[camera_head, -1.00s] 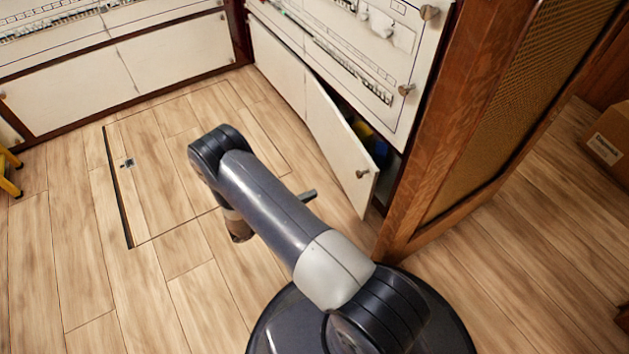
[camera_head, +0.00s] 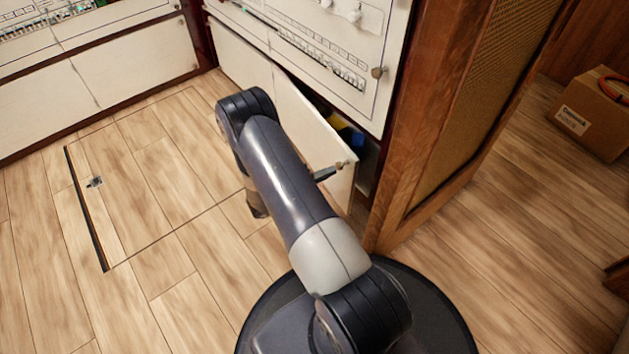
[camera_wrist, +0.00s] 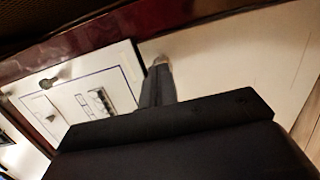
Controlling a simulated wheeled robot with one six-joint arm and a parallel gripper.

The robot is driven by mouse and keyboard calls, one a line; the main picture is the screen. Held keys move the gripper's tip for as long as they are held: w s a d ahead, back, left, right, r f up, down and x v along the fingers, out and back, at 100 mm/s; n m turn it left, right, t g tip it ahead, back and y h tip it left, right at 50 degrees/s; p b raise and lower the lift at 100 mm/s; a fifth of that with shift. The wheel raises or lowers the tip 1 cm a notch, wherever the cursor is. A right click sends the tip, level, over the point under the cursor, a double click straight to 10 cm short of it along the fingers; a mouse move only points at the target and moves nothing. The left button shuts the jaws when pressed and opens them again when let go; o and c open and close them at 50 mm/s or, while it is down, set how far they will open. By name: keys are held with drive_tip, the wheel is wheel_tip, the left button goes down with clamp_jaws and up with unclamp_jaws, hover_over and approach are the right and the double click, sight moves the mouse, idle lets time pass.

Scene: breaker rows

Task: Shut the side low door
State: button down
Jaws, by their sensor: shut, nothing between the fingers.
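The side low door (camera_head: 312,135) is a cream panel standing ajar under the breaker panel on the right-hand cabinet. Its free edge is swung out over the floor, and its round knob (camera_head: 341,165) is near the top of that edge. My gripper (camera_head: 328,173) is shut and empty, with its tip at the door's outer face close to the knob; I cannot tell whether it touches. In the wrist view my gripper's fingers (camera_wrist: 158,85) lie in front of the cream door (camera_wrist: 235,65), and the tip hides part of the knob.
Blue and yellow items (camera_head: 350,138) show inside the cabinet behind the door. A wooden post with a mesh panel (camera_head: 455,120) stands close to the right of the opening. A cardboard box (camera_head: 592,120) sits on the floor at the right. The floor with a hatch (camera_head: 150,180) is clear at left.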

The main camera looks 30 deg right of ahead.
drive_tip(key=shift+d, duration=0.4)
